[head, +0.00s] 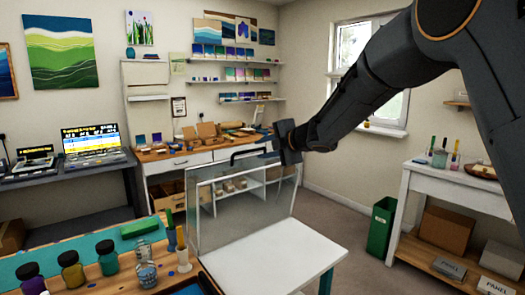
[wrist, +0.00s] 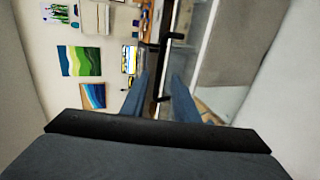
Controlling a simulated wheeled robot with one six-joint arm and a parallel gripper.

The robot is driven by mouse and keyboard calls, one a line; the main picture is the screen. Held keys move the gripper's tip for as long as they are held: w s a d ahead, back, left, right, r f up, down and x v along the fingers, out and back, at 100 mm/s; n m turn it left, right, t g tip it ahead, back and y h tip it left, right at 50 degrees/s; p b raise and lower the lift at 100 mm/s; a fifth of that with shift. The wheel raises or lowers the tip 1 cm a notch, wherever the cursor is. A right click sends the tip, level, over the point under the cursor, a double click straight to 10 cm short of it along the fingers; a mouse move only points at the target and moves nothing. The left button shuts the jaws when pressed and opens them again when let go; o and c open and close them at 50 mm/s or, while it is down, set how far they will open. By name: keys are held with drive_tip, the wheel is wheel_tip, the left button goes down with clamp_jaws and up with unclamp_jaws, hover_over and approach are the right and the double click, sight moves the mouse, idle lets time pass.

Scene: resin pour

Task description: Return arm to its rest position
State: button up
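My arm reaches in from the upper right of the head view. My gripper (head: 272,143) is at the right end of a black handle (head: 248,152) on top of a clear glass-like panel box (head: 240,210). In the wrist view, my gripper's two dark blue fingers (wrist: 160,92) stand apart with a gap between them. The black bar of the handle (wrist: 175,42) runs through that gap in the picture. Whether the fingers touch it or are just behind it, I cannot tell.
The box stands at the edge of a white tabletop (head: 290,258). Bottles, including an amber one (head: 72,270), stand at lower left on a work table. A white side table (head: 455,190) and a green bin (head: 381,228) are at right. Grey floor (head: 340,218) lies between.

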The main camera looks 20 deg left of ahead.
drive_tip(key=s+d+f+m+h, duration=0.25)
drive_tip(key=d+f+m, duration=0.2)
drive_tip(key=d, duration=0.55)
drive_tip(key=s+d+f+m+h, duration=0.2)
drive_tip(key=d+f+m+h, duration=0.3)
drive_tip(key=d, duration=0.5)
drive_tip(key=s+d+f+m+h, duration=0.2)
drive_tip(key=d+f+m, duration=0.1)
drive_tip(key=d+m, duration=0.55)
drive_tip(key=s+d+f+m+g, duration=0.2)
drive_tip(key=s+d+f+m, duration=0.1)
drive_tip(key=s, duration=0.7)
drive_tip(key=s+d+f+m+g+h, duration=0.1)
drive_tip(key=s+d+f+m, duration=0.3)
drive_tip(key=s, duration=0.6)
drive_tip(key=s+d+f+m+g, duration=0.3)
drive_tip(key=s+d, duration=0.4)
drive_tip(key=s, duration=0.4)
drive_tip(key=shift+d+f+m+g+h, duration=0.2)
drive_tip(key=shift+f+m+g+h, duration=0.2)
drive_tip(key=shift+f+g, duration=0.3)
